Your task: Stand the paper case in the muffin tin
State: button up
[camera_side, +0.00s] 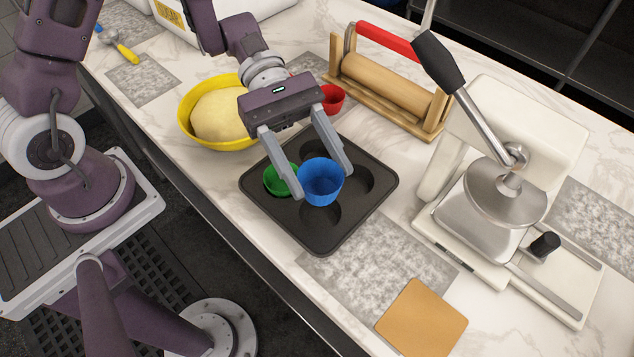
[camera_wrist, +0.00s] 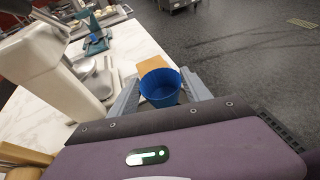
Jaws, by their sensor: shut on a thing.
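A blue paper case (camera_side: 321,183) is held upright between the fingers of my gripper (camera_side: 322,186), which is shut on it. It is over the dark muffin tin (camera_side: 318,240), near the middle; I cannot tell how far above the tin it is. The blue case also shows between the fingers in the wrist view (camera_wrist: 160,87). A green paper case (camera_side: 281,180) stands in the tin's left cup, partly behind a finger. A red paper case (camera_side: 331,98) stands beyond the tin, partly hidden by my gripper. The right and near cups of the tin look empty.
A yellow bowl of dough (camera_side: 186,125) stands just left of the tin. A wooden rack with a rolling pin (camera_side: 385,88) is behind it. A metal press with a raised lever (camera_side: 495,200) stands to the right. A tan board (camera_side: 421,318) lies at the front right.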

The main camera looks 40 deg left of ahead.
aim_at(315, 184)
notch_tip(315, 184, down, 5)
jog(key=shift+r, duration=0.1)
jog(key=shift+f, duration=0.2)
jog(key=shift+f, duration=0.4)
jog(key=o, duration=1.3)
